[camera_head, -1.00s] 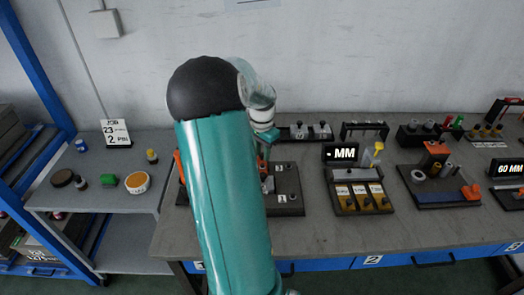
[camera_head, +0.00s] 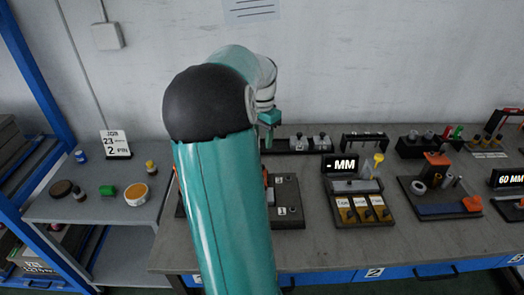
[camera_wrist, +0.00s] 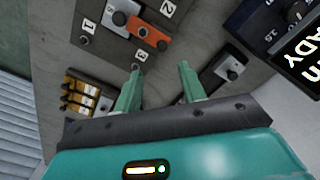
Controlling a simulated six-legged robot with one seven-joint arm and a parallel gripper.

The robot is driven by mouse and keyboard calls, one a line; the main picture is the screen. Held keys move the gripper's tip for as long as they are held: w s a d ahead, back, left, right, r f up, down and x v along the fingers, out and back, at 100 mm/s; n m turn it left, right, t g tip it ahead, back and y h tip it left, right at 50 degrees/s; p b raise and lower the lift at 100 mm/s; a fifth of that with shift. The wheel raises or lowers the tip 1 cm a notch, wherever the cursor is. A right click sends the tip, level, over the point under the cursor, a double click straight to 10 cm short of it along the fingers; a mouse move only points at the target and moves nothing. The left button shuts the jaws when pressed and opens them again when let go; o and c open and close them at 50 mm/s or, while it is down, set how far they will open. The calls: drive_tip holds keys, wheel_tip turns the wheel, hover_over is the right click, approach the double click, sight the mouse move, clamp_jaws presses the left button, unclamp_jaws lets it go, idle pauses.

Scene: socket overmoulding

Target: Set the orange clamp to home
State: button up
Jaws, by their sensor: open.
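The orange clamp (camera_wrist: 139,35) is a short orange bar with a round grey end, on a dark plate (camera_wrist: 110,45) with white number labels. It lies beyond my fingertips, near the top of the wrist view. In the head view my arm hides most of this fixture; only small orange bits show beside the arm. My gripper (camera_wrist: 159,70) is open and empty, its two green fingers apart and not touching the clamp. In the head view my gripper (camera_head: 268,135) hangs above the back part of the bench, over the plate.
A box with yellow-labelled switches (camera_head: 363,208) and an MM display (camera_head: 342,164) stand right of the plate. Another fixture with an orange post (camera_head: 437,160) stands further right. A lit READY display (camera_wrist: 295,45) shows at the wrist view's right. A grey side shelf (camera_head: 110,205) holds small containers.

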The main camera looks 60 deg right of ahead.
wheel_tip(320, 180, up, 3)
drive_tip(key=shift+f, duration=0.1)
idle(0.6)
drive_tip(key=w+a+r+n+t, duration=0.1)
drive_tip(key=w+a+r+n, duration=0.2)
drive_tip(key=a, duration=0.6)
drive_tip(key=w+a+r+n+t, duration=0.1)
drive_tip(key=w+a+n, duration=0.3)
drive_tip(key=a, duration=0.4)
drive_tip(key=w+a+r+n+t, duration=0.1)
drive_tip(key=w+a+r+n, duration=0.2)
drive_tip(key=a, duration=0.6)
drive_tip(key=s+a+f+n+t, duration=0.1)
drive_tip(key=s+a+n, duration=0.2)
drive_tip(key=a, duration=0.8)
drive_tip(key=s+a+f+n+t, duration=0.1)
drive_tip(key=s+a+n, duration=0.2)
drive_tip(key=a+n, duration=0.5)
drive_tip(key=a, duration=0.4)
drive_tip(key=shift+f+n+t, duration=0.3)
drive_tip(key=shift+f, duration=0.1)
drive_tip(key=shift+s, duration=0.1)
drive_tip(key=shift+c, duration=0.5)
